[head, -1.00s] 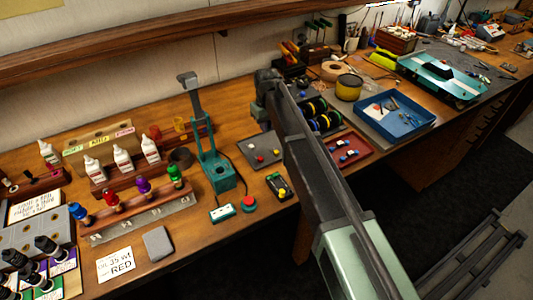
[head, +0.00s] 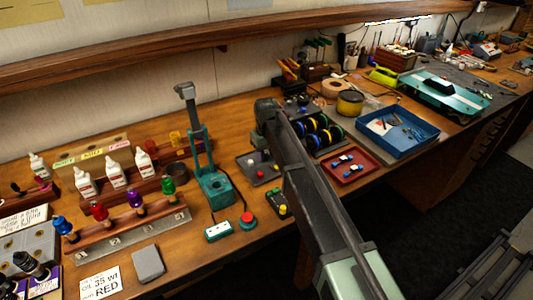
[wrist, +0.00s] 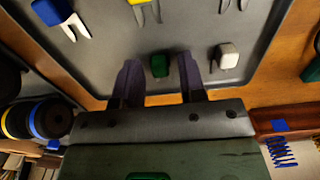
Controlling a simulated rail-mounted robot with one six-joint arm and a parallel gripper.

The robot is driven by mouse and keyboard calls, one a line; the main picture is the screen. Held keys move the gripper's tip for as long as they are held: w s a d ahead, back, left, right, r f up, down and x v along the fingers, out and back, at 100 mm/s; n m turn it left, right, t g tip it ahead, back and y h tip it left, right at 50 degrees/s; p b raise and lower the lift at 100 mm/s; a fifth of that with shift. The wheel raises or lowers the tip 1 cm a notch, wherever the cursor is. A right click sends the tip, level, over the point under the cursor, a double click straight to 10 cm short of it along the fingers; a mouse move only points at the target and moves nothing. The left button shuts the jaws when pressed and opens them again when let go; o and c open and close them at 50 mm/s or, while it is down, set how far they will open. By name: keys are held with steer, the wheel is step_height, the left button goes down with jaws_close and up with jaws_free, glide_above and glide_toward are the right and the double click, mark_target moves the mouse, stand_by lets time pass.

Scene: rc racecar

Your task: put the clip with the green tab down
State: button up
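In the wrist view, the clip's green tab (wrist: 159,65) is between the two fingers of my gripper (wrist: 158,75), at the near edge of a dark grey tray (wrist: 110,45). Grey tray surface shows on both sides of the tab, so the fingers are apart and do not appear to touch it. The clip's prongs are not visible, and I cannot tell whether it rests on the tray. In the head view, my arm hides the gripper's fingers and the green-tab clip.
On the wrist-view tray are a blue-tab clip (wrist: 55,12), a yellow-tab clip (wrist: 145,5) and a white-tab piece (wrist: 228,55). Dark round spools (wrist: 40,120) stand at left. The head view shows a red tray (head: 372,168) and a blue tray (head: 425,146) right of my arm.

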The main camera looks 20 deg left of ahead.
mark_target(267, 154)
step_height(267, 154, up, 12)
steer(key=p, duration=1.2)
steer(key=shift+r, duration=0.25)
steer(key=shift+f, duration=0.1)
